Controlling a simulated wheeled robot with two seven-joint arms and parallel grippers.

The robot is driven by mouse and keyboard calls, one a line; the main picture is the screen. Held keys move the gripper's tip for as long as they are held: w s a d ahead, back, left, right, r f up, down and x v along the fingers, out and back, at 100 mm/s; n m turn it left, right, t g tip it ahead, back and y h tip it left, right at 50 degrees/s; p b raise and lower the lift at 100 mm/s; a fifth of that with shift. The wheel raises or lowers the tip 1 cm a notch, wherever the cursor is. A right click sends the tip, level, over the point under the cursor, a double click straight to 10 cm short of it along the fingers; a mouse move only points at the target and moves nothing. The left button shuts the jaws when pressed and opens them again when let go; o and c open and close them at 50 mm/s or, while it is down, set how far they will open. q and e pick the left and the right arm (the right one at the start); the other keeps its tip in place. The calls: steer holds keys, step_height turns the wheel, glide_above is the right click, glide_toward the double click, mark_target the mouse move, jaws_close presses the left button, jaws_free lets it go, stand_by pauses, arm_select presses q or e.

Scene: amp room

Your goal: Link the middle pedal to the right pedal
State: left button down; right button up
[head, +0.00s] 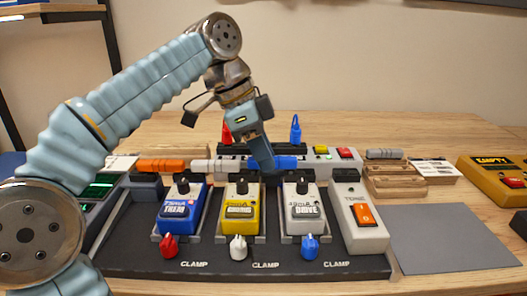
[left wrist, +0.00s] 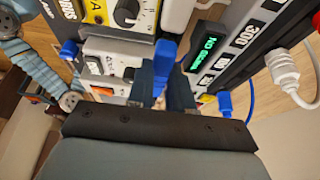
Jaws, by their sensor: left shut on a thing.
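On the dark board the yellow middle pedal (head: 240,208) stands between the blue left pedal (head: 182,208) and the grey right pedal (head: 303,210). My left gripper (head: 264,163) points down behind the gap between the yellow and grey pedals. It is shut on a blue link piece (head: 285,162), which shows between the fingers in the left wrist view (left wrist: 165,60). The fingers hide part of the link, and I cannot tell whether it touches either pedal's socket. The yellow pedal (left wrist: 100,12) is at the top of the wrist view. My right gripper is not in view.
Orange (head: 160,165) and white (head: 205,166) pieces lie behind the blue and yellow pedals. A tuner pedal (head: 358,220) with an orange switch stands right of the grey one. Clamp knobs line the board's front. A grey mat (head: 450,245) at right is bare.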

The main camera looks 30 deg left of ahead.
arm_select(q)
steer(key=shift+f, duration=0.3)
stand_by(0.5)
steer(key=c, duration=0.5)
jaws_free()
steer(key=shift+c, duration=0.2)
step_height(320, 180, up, 3)
steer(key=p, duration=0.2)
steer(key=shift+f+p, duration=0.15)
steer(key=shift+p, duration=0.25)
steer(key=shift+r+p, duration=0.9)
steer(key=shift+r, duration=1.25)
